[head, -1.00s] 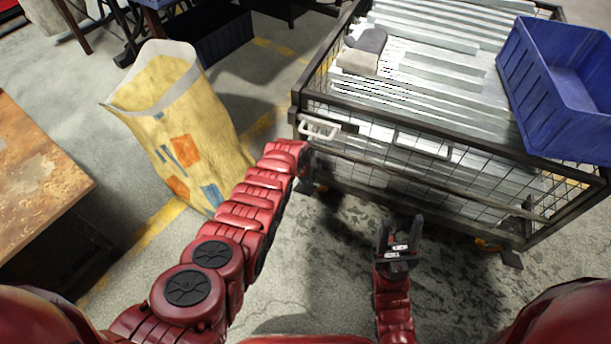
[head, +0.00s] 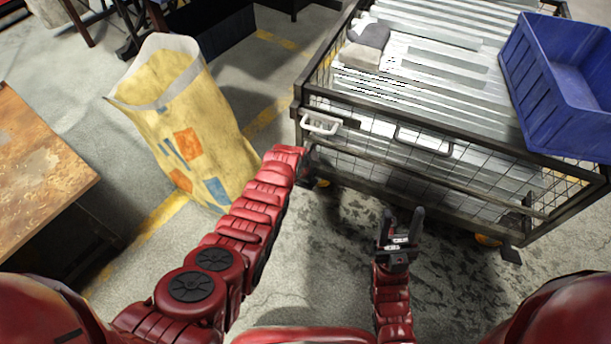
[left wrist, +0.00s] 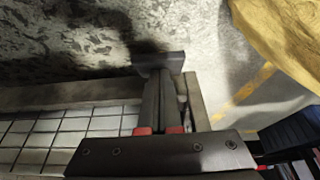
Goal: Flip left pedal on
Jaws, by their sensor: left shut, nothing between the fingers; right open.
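The wire cart (head: 410,175) has a caster with a bit of orange at its near left corner (head: 320,183); my arm partly hides it in the head view. In the left wrist view, a flat grey plate (left wrist: 158,60), which looks like the left pedal, sticks out beyond the cart frame. My left gripper (left wrist: 160,84) is shut and empty, its tips at or very near the plate; I cannot tell whether they touch. In the head view my left forearm hides this gripper. My right gripper (head: 403,216) is open and empty in front of the cart.
A yellow sack (head: 190,130) stands left of my left arm, and a rusty table (head: 40,175) is at the far left. Metal profiles and a blue crate (head: 560,85) lie on the cart. A dark plate (head: 511,255) shows at the right caster. Floor before the cart is clear.

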